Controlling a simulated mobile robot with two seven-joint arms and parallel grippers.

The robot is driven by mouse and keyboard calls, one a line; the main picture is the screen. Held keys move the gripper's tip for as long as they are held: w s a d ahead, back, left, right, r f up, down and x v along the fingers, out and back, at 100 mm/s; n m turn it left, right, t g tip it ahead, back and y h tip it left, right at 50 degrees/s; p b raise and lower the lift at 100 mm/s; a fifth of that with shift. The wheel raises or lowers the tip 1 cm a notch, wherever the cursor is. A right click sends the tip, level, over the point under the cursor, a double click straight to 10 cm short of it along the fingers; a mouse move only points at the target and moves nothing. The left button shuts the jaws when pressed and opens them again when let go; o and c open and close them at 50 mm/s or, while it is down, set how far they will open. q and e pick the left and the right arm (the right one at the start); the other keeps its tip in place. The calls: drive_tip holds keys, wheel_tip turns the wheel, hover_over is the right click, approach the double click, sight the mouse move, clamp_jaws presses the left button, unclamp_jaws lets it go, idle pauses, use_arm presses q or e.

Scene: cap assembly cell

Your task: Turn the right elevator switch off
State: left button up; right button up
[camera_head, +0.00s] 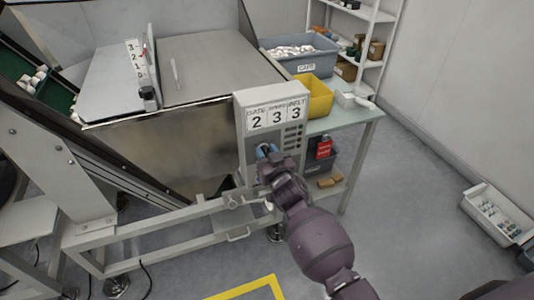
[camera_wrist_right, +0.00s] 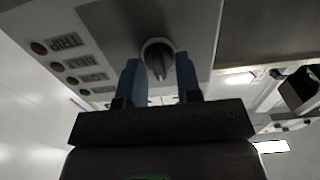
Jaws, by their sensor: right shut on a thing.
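The grey control box (camera_head: 242,125) stands at the front of the machine, with a plate on top reading 2, 3, 3. In the right wrist view a black rotary switch knob (camera_wrist_right: 158,58) sits on the panel face, with a pale ring around it. My right gripper (camera_head: 266,152) reaches the lower part of the box and hides the switch in the head view. In the wrist view its blue fingers (camera_wrist_right: 160,75) stand on both sides of the knob, shut on it. The knob's pointer lies roughly along the fingers. My left gripper is not in view.
Indicator lamps with labels (camera_wrist_right: 70,65) line the panel beside the knob. A yellow bin (camera_head: 318,97) and a grey bin of white caps (camera_head: 300,62) stand on the bench behind. A metal frame (camera_head: 150,228) runs below left.

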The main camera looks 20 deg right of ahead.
drive_tip(key=n, duration=0.3)
drive_tip(key=shift+a+n, duration=0.1)
drive_tip(key=shift+n, duration=0.3)
drive_tip(key=n, duration=0.3)
drive_tip(key=shift+f+n, duration=0.1)
drive_tip(key=shift+n, duration=0.2)
drive_tip(key=shift+a+n, duration=0.1)
drive_tip(key=shift+n, duration=0.6)
drive_tip(key=o, duration=0.9)
